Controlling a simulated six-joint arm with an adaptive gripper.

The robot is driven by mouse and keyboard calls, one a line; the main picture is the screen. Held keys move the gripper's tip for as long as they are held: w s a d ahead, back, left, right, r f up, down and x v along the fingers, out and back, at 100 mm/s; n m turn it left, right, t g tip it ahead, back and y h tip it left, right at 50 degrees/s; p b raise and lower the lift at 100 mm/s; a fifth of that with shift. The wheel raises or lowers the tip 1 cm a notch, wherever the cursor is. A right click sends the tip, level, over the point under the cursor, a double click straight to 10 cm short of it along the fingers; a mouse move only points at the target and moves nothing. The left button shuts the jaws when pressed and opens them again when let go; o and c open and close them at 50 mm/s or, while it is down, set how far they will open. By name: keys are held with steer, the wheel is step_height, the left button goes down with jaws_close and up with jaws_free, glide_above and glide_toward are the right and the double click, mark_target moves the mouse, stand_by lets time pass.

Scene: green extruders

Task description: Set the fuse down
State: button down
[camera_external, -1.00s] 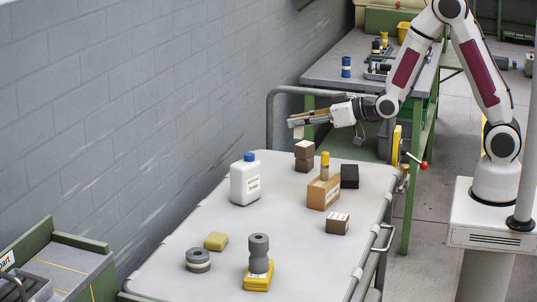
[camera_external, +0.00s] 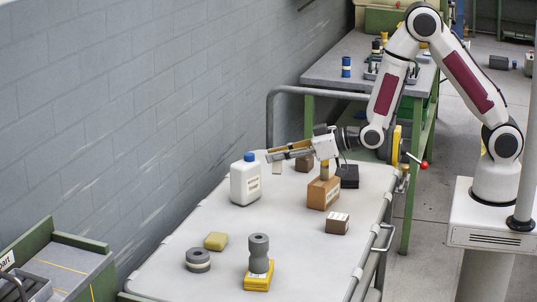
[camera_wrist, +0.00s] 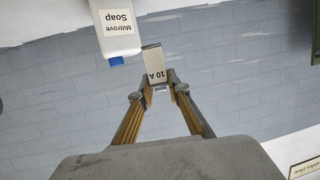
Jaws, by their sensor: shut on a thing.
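The fuse is a small pale block marked "10 A"; in the wrist view the fuse (camera_wrist: 154,64) sits between my fingertips. My gripper (camera_wrist: 157,88) is shut on it. The fuse is behind and to the right of the white soap bottle.
The white bottle (camera_external: 245,183) with a blue cap stands nearby. Dark brown blocks (camera_external: 304,165) are partly hidden behind my gripper. A wooden block (camera_external: 323,193), black block (camera_external: 348,177) and brown box (camera_external: 337,223) stand right. The cart's middle is clear.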

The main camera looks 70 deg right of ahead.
steer(key=w+a+f, duration=0.3)
steer(key=w+a, duration=0.4)
steer(key=a, duration=0.2)
steer(key=shift+w+a+n+y, duration=0.3)
steer(key=shift+w+a+y, duration=0.05)
steer(key=shift+y, duration=0.05)
steer(key=shift+f, duration=0.2)
steer(key=shift+f, duration=2.4)
steer(key=shift+f, duration=2.3)
steer(key=shift+f, duration=0.2)
steer(key=c, duration=1.9)
jaws_free()
